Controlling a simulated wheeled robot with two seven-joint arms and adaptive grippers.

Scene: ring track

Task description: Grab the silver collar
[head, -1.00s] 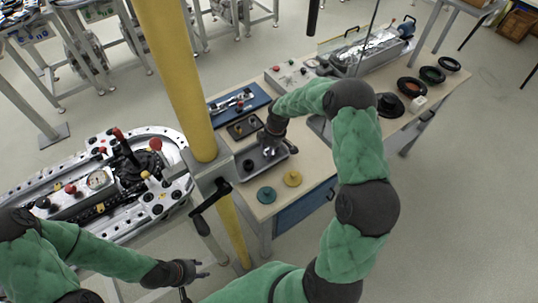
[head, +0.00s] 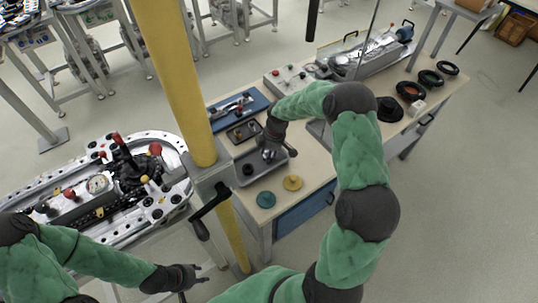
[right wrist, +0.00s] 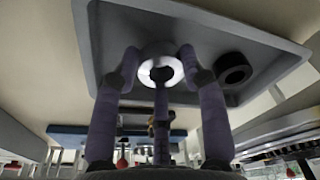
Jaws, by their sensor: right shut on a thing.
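The silver collar (right wrist: 147,68) is a bright ring with a dark hole, low in a grey tray (right wrist: 110,25) in the right wrist view. My right gripper (right wrist: 160,66) has its fingers on both sides of the collar and is shut on it. In the head view the right gripper (head: 270,150) reaches down into the tray (head: 262,178), and the collar shows only as a small bright spot there. I cannot tell whether the collar touches the tray floor. My left gripper (head: 196,273) is open and empty at lower left, far from the tray.
A black ring (right wrist: 235,75) lies in the tray beside the collar. A blue tray (head: 238,106) stands behind. A yellow post (head: 178,80) rises left of the table.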

